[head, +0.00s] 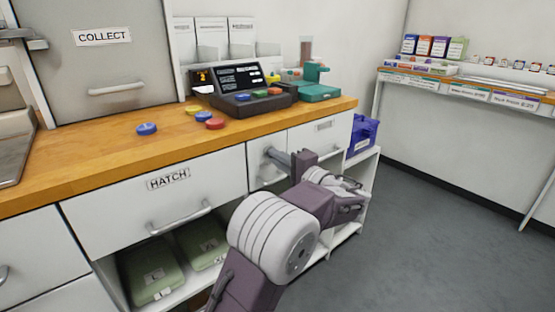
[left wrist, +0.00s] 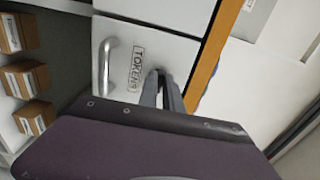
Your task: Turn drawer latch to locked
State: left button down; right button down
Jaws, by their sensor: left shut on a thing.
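The white drawer labelled TOKENS (left wrist: 136,68) is in the left wrist view, with its metal handle (left wrist: 103,65) beside the label. In the head view its front (head: 256,167) is under the wooden counter, partly behind my arm. My left gripper (head: 275,155) is at the upper part of this front. In the left wrist view its two fingers (left wrist: 163,88) are close together against the front near the counter edge, shut on the drawer latch. The latch is hidden by the fingers, so its turn position cannot be seen. My right gripper is not in view.
The wooden counter (head: 100,162) carries a dark console (head: 250,92), coloured round tokens (head: 147,129) and a teal device (head: 320,92). The HATCH drawer (head: 120,215) is left of my gripper. A blue bin (head: 362,135) stands on the right shelf. The grey floor at right is clear.

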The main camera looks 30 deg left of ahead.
pick_arm(q)
jog(key=c, duration=1.5)
grip_release()
jog(key=p+v, duration=0.3)
jog(key=v, duration=0.6)
